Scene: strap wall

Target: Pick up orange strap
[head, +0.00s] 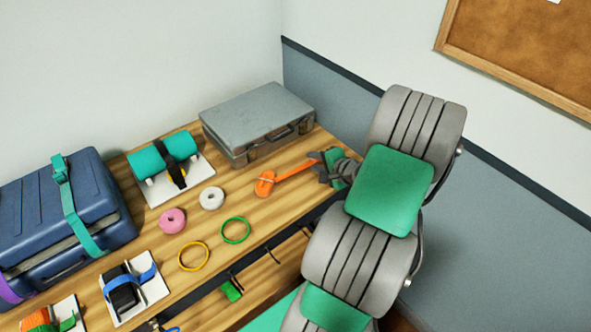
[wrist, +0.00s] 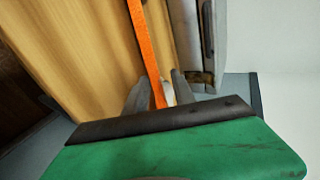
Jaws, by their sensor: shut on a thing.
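The orange strap (head: 289,172) lies along the right part of the wooden bench in the head view, with a wider rounded end (head: 264,184) at its left. My gripper (head: 321,168) is at the strap's right end, close to the bench's right edge. In the wrist view the orange strap (wrist: 148,50) runs from the top edge down between the two grey fingers of my gripper (wrist: 158,92). The gripper is shut on the strap. The end of the strap beyond the fingers is hidden by the dark edge of my gripper's body.
A grey case (head: 258,115) stands behind the strap, close to it. White (head: 212,198) and pink (head: 172,221) rolls and green (head: 235,230) and yellow (head: 193,256) rings lie to the left. A blue suitcase (head: 60,215) is far left. Hooks line the bench front.

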